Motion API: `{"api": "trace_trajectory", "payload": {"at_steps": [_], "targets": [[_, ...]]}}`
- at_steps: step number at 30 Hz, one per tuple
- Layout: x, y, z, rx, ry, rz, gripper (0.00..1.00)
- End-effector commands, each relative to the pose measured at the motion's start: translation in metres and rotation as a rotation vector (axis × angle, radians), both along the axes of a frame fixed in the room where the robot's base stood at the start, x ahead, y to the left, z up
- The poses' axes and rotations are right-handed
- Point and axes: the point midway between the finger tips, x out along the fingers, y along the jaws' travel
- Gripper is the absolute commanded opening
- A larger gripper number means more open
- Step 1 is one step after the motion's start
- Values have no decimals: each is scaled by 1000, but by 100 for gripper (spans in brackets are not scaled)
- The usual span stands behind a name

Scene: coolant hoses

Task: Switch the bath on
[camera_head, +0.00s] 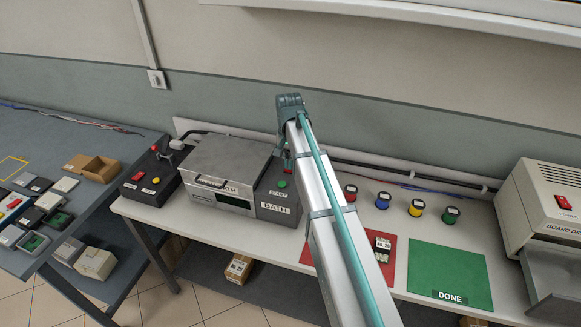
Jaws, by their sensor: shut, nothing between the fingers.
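The bath (228,168) is a grey metal box with a lid and a label on its front, standing on the white bench. Its dark control box (267,200), labelled BATH, adjoins it on the right, with a green button (282,184) on top. My arm reaches up over the bench and bends down at its far end. My gripper (287,162) shows only in part beside the arm link, shut and empty, appearing just above and behind the green button. The arm hides part of the control box's right side. I cannot tell whether the fingertips touch anything.
A dark box (150,176) with red and yellow controls stands left of the bath. Several coloured reels (415,208) line the bench's back right. A red mat (388,270), a green DONE mat (450,278) and a beige machine (550,205) lie rightward.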

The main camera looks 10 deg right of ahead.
Motion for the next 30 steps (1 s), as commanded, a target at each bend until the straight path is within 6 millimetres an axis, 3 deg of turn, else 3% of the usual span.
{"api": "trace_trajectory", "payload": {"at_steps": [30], "targets": [[0,0,-8,0,0,0,0]]}}
